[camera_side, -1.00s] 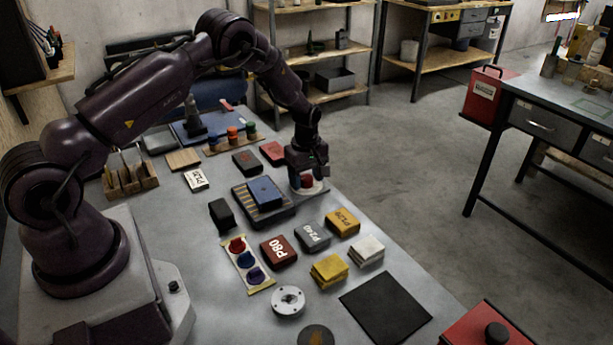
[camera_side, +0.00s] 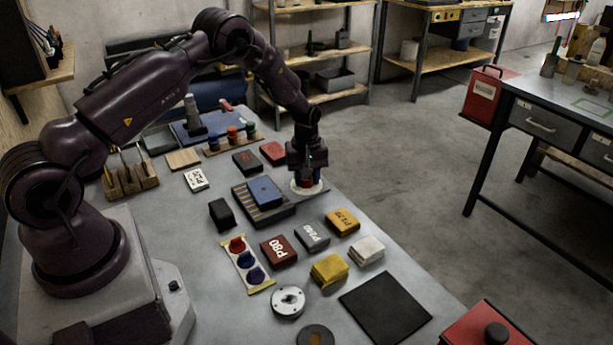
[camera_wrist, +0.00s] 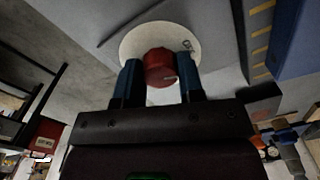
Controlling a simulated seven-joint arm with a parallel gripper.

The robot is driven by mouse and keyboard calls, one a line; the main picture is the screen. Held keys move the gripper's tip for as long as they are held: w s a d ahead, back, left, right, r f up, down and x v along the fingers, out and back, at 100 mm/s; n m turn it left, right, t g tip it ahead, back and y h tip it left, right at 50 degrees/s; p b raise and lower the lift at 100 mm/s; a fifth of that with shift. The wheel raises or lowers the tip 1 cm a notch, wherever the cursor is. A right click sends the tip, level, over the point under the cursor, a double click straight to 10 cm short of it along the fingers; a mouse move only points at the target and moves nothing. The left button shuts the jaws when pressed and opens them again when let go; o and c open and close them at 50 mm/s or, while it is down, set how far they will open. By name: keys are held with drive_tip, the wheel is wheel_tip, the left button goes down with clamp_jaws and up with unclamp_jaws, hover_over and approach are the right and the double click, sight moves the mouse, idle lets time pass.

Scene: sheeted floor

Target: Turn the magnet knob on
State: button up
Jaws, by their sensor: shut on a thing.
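The red magnet knob (camera_wrist: 160,68) stands on a round white dial plate (camera_wrist: 133,43) in the wrist view. In the side view the plate (camera_side: 323,187) shows at the table's right edge, with the knob mostly hidden by my gripper. My gripper (camera_wrist: 160,75) points down over the dial, with one blue finger on each side of the knob, closed on it. In the side view my gripper (camera_side: 306,178) is directly above the plate. A small mark shows on the plate beside the knob. A pale line shows on the knob's face.
Left of the dial is a slotted black block (camera_side: 283,213) with a blue block (camera_side: 265,191) on it. A red block (camera_side: 272,152) and a black block (camera_side: 247,162) lie behind. The floor is open to the right.

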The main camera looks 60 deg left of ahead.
drive_tip(key=m, duration=1.3)
drive_tip(key=shift+m, duration=0.4)
drive_tip(key=shift+r, duration=0.1)
drive_tip(key=o, duration=0.9)
wheel_tip(320, 180, up, 13)
drive_tip(key=shift+f, duration=0.1)
